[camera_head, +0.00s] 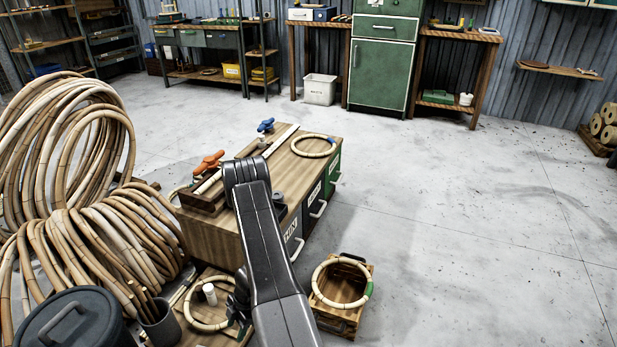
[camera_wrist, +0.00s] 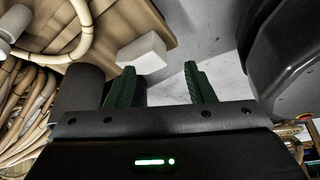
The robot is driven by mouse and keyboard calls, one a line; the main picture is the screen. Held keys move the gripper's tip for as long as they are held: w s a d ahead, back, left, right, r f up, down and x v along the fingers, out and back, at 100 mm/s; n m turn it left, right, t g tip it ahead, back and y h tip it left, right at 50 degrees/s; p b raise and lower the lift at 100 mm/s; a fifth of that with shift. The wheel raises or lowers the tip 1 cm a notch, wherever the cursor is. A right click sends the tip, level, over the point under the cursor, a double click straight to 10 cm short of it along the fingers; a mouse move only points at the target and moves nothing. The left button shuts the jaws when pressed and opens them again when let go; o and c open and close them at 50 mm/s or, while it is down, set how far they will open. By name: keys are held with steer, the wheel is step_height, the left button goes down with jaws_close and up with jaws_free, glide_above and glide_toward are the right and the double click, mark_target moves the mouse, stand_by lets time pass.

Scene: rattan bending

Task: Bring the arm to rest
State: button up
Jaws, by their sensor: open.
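My gripper (camera_wrist: 158,84) is open in the wrist view, with its two green fingers spread and nothing between them. In the head view only a dark part of it shows beside my arm link, low over a wooden board, and the rest is hidden. A rattan ring (camera_head: 190,312) lies on that board, left of my gripper; it also shows at the upper left of the wrist view (camera_wrist: 86,35). A white block (camera_wrist: 143,53) shows just beyond the left finger, apart from it as far as I can tell.
A wooden workbench (camera_head: 215,232) with clamps and another ring (camera_head: 314,146) stands beside my arm. A crate (camera_head: 341,318) with a ring on top is to the right. Rattan coils (camera_head: 70,160) and a dark bin (camera_head: 70,322) crowd the left. The floor (camera_head: 460,220) at right is clear.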

steer(key=shift+s+d, duration=0.25)
steer(key=shift+s, duration=0.2)
steer(key=shift+s+d, duration=0.2)
steer(key=shift+s, duration=0.25)
